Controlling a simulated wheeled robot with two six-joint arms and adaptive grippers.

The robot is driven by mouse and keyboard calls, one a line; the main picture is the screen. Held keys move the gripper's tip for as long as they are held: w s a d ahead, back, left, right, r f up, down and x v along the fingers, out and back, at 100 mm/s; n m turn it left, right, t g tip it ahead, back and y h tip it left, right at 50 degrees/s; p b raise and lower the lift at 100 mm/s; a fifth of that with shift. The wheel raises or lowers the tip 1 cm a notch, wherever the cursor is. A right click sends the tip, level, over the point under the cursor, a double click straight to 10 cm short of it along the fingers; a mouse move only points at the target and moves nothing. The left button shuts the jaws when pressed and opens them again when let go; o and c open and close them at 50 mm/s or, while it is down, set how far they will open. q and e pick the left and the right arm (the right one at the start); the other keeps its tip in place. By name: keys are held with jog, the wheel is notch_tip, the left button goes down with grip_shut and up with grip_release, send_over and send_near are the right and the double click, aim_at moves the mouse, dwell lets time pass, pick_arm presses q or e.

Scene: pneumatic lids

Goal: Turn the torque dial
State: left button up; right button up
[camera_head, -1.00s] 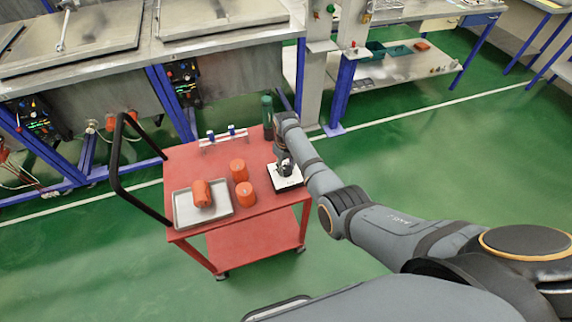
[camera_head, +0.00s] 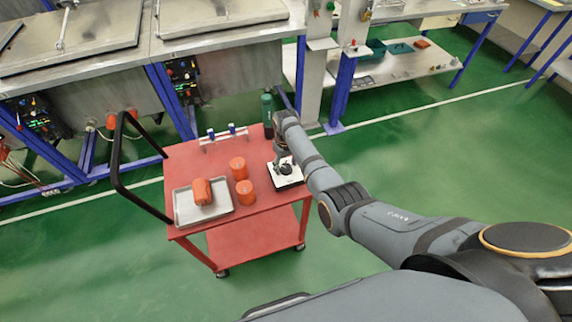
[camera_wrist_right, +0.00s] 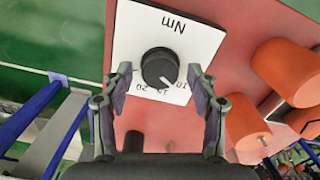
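The torque dial is a round black knob (camera_wrist_right: 160,67) on a white square plate (camera_wrist_right: 182,30) marked "Nm" with numbers along one edge. Its white pointer line is toward the lower right in the right wrist view. In the head view the dial (camera_head: 286,169) sits on its plate at the right of the red cart top. My right gripper (camera_wrist_right: 160,78) is open and empty. Its fingers appear on either side of the dial in the wrist view, with visible gaps to the knob. In the head view the gripper is just behind the dial, partly hidden by its arm. My left gripper is not in view.
Two orange cylinders (camera_head: 238,168) (camera_head: 246,193) stand left of the plate. A dark green bottle (camera_head: 267,112) and a small rack with blue parts (camera_head: 224,140) are at the back of the red cart (camera_head: 205,165).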

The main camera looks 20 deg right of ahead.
aim_at(286, 166)
jog(key=shift+r, duration=0.4)
notch_tip(286, 166, up, 11)
jog(key=shift+r, duration=0.15)
